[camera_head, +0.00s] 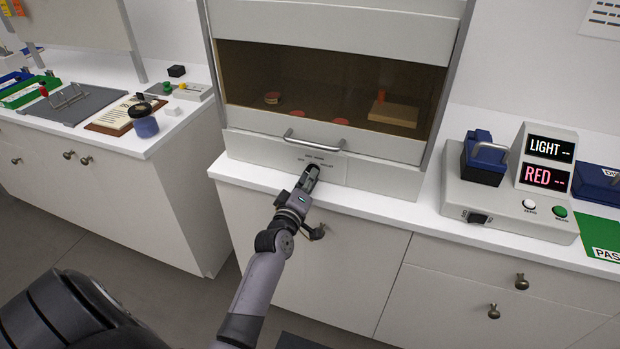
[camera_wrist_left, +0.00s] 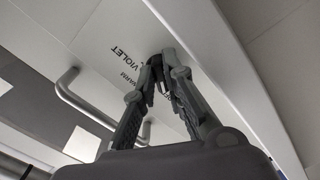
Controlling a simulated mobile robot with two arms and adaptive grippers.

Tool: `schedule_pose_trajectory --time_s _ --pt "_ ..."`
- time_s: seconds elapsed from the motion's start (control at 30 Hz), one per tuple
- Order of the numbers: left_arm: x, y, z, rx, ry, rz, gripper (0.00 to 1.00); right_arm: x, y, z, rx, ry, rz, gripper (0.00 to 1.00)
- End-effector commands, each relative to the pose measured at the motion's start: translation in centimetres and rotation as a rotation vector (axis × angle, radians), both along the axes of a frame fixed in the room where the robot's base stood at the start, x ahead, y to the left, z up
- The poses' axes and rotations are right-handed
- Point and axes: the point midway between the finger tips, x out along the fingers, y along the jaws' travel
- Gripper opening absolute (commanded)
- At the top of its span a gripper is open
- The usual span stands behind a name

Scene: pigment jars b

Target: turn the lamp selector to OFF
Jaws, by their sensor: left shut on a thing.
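The lamp selector (camera_wrist_left: 159,84) is a small dark knob on the light front panel of the cabinet, below its window. My left gripper (camera_head: 311,172) reaches up to this panel and is shut on the knob, which its fingers mostly hide. In the left wrist view the two fingertips (camera_wrist_left: 163,76) close on the knob from both sides. Printed labels beside it read VIOLET and what looks like WARM. The OFF label and the knob's pointer cannot be made out. My right gripper is not in view.
A metal bar handle (camera_head: 314,144) sits on the sash just above my left gripper. The white counter edge (camera_head: 350,200) runs below the panel. A meter box (camera_head: 545,160) reading LIGHT and RED stands to the right. A dark-lidded jar (camera_head: 143,121) stands on the left counter.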

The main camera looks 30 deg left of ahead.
Motion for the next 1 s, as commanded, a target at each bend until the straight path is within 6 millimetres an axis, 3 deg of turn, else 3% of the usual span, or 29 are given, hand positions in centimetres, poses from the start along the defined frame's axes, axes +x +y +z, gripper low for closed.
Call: schedule_pose_trajectory --time_s 0.27,0.3,0.57,0.87,1.0 --pt "0.02 0.02 0.08 -0.005 -0.002 0.0 0.0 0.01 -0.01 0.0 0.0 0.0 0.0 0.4" --pt "0.02 0.02 0.08 -0.004 -0.002 0.0 0.13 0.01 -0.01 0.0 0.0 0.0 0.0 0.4" --pt "0.01 0.01 0.05 -0.002 -0.002 0.0 0.31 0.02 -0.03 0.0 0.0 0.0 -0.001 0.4" --pt "0.0 -0.01 -0.03 0.008 0.001 0.0 0.31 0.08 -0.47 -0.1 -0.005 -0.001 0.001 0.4" --pt "-0.01 0.02 -0.2 0.102 0.022 0.0 0.31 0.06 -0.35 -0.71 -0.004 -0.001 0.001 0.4"
